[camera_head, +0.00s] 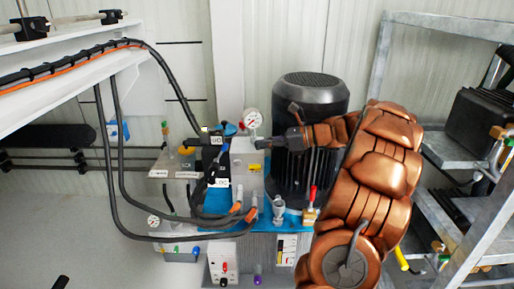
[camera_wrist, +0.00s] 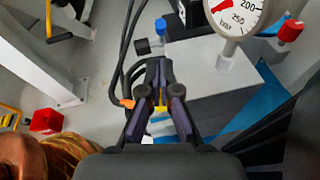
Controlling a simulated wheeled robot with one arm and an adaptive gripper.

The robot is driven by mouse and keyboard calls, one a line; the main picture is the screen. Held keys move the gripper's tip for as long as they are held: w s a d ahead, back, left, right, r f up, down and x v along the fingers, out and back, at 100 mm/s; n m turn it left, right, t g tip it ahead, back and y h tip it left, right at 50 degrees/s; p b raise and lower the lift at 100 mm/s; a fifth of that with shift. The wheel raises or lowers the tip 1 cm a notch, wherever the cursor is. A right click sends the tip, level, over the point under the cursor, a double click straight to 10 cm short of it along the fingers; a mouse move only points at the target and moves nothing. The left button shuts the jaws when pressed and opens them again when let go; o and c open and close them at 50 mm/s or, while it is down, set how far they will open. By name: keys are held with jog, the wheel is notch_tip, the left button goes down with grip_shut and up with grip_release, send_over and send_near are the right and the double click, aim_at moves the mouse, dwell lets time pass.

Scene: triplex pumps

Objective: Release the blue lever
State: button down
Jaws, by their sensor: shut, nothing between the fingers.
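Several small blue parts show, and I cannot tell for sure which is the blue lever. In the head view, one blue part (camera_head: 230,129) sits behind the top of the pump block, left of the pressure gauge, and a blue handle (camera_head: 118,130) is on the left under the white beam. In the wrist view, a blue knob (camera_wrist: 160,25) stands beyond the fingertips, beside a black knob. My gripper (camera_head: 262,142) is above the pump unit, just below the gauge. In the wrist view, my gripper (camera_wrist: 159,66) has its fingertips together and holds nothing.
The pressure gauge (camera_wrist: 240,14) stands close to the right of the fingers, on a grey block (camera_wrist: 205,70). The black motor (camera_head: 310,95) is behind my arm. Black hoses (camera_head: 118,180) loop on the left. A metal shelf rack (camera_head: 440,150) is on the right.

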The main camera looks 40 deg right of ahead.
aim_at(237, 149)
jog(key=b+x, duration=0.1)
jog(key=x, duration=0.2)
jog(key=b+x, duration=0.2)
jog(key=x, duration=0.2)
jog(key=shift+w+a+f, duration=0.15)
jog(key=shift+w+f, duration=0.05)
jog(key=shift+f, duration=0.1)
jog(key=shift+w+a+b, duration=0.3)
jog(key=shift+w, duration=0.05)
jog(key=shift+r+p, duration=0.35)
jog(key=shift+p, duration=0.5)
